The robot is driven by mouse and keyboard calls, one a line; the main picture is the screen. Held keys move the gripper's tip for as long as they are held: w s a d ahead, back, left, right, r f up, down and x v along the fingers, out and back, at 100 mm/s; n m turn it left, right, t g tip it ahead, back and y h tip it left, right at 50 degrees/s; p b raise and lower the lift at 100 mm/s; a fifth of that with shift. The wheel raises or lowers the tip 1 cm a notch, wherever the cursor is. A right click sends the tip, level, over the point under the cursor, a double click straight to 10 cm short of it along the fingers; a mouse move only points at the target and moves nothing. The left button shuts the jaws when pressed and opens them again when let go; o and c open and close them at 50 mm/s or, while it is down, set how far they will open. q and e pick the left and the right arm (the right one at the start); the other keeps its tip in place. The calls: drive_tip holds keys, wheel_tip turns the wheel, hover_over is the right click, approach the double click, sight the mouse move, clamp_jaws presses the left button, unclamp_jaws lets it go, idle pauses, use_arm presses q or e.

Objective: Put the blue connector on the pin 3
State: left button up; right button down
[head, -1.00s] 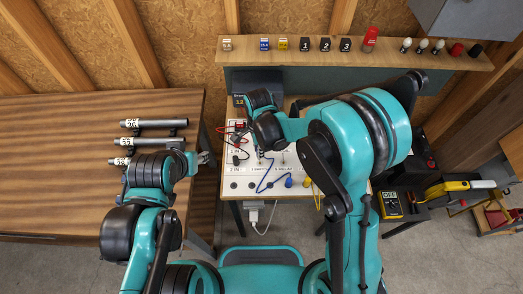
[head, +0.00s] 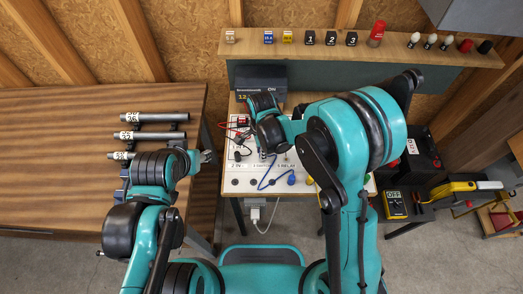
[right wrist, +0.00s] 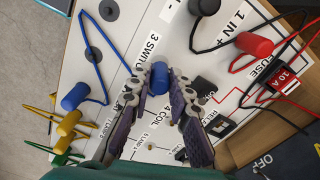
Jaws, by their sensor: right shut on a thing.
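My right gripper (right wrist: 158,90) is shut on the blue connector (right wrist: 160,78), close over the white labelled board (right wrist: 205,30). The "3 SWITCH" lettering is beside the connector; pin 3 itself I cannot make out, and the fingers may hide it. In the head view my right gripper (head: 266,154) hides the held connector. My left gripper (head: 208,157) is over the wooden table's right side; its jaws are too small to judge.
Yellow (right wrist: 69,122) and green (right wrist: 62,146) connectors lie near the blue one. Red (right wrist: 255,44) and black leads and a fuse (right wrist: 285,79) sit on the board's other side. A power supply (head: 260,78) stands behind. Metal tubes (head: 152,135) lie on the wooden table (head: 60,150).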

drive_tip(key=shift+f+b, duration=0.85)
drive_tip(key=shift+f, duration=0.05)
idle(0.4)
drive_tip(key=c, duration=1.3)
unclamp_jaws()
drive_tip(key=shift+r, duration=0.1)
wheel_tip(320, 180, up, 12)
drive_tip(key=s+d+n+t+b, duration=0.2)
drive_tip(key=s+d+n, duration=0.2)
drive_tip(key=d, duration=0.2)
drive_tip(key=s+d+n+t+b, duration=0.1)
drive_tip(key=s+d+n+t, duration=0.1)
drive_tip(key=s+d+n, duration=0.2)
drive_tip(key=s+d+r+n+t+b, duration=0.1)
drive_tip(key=s+d+n+t+b, duration=0.1)
drive_tip(key=d+n, duration=0.4)
drive_tip(key=shift+s+d+t+b, duration=0.35)
drive_tip(key=shift+s+d+t, duration=0.25)
drive_tip(key=shift+s+d, duration=0.45)
